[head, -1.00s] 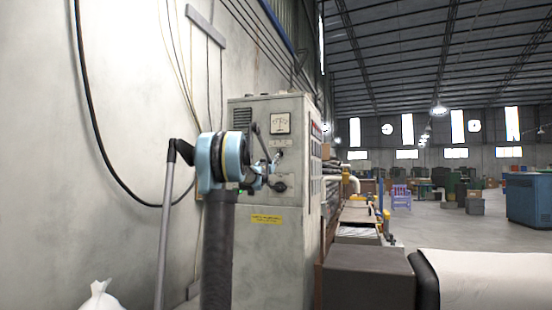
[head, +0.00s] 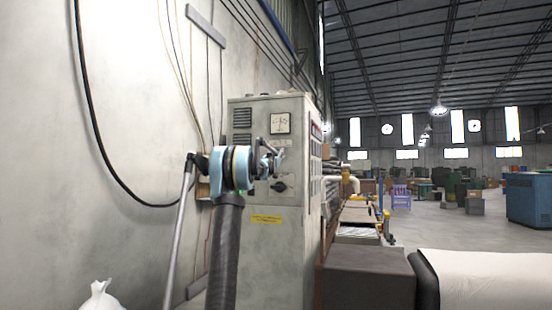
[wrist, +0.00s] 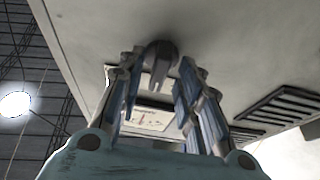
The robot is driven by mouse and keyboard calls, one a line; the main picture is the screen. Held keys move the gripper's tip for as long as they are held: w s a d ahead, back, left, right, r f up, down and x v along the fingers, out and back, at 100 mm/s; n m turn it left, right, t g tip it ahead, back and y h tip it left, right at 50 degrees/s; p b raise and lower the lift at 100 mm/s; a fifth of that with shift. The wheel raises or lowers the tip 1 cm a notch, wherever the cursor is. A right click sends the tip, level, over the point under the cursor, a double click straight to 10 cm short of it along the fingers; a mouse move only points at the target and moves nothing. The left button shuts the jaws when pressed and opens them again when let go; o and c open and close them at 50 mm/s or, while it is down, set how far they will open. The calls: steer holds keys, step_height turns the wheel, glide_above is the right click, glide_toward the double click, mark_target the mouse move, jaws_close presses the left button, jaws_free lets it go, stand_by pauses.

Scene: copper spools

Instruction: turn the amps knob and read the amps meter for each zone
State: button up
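A grey cabinet (head: 262,240) stands against the wall. The square white meter (head: 280,123) is on its upper front; the reading is too small to make out. The meter also shows in the wrist view (wrist: 150,119), partly hidden by my fingers. A dark knob (wrist: 160,56) sits on the panel by the meter. My gripper (wrist: 162,66) is open, with a finger on each side of this knob and gaps between; I cannot tell whether either touches. In the head view my gripper (head: 276,158) hides this knob. A second dark knob (head: 280,187) is lower on the front.
Vent slots (head: 242,117) are beside the meter, and a yellow label (head: 266,219) is lower down. A dark box (head: 368,278) and a white-covered roll (head: 484,280) stand at the right front. A black cable (head: 95,130) hangs on the left wall.

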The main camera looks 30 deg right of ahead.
jaws_close()
steer(key=shift+m, duration=0.3)
steer(key=shift+a+m+g+h, duration=0.1)
steer(key=shift+m+g+h, duration=0.2)
steer(key=shift+m+g, duration=0.85)
steer(key=shift+d+m+g+h, duration=0.1)
steer(key=shift+m+g+h, duration=0.2)
steer(key=shift+m, duration=1.6)
steer(key=shift+a+m+g+h, duration=0.1)
steer(key=shift+m+g+h, duration=0.4)
steer(key=shift+m, duration=1.05)
steer(key=shift+g, duration=0.35)
jaws_free()
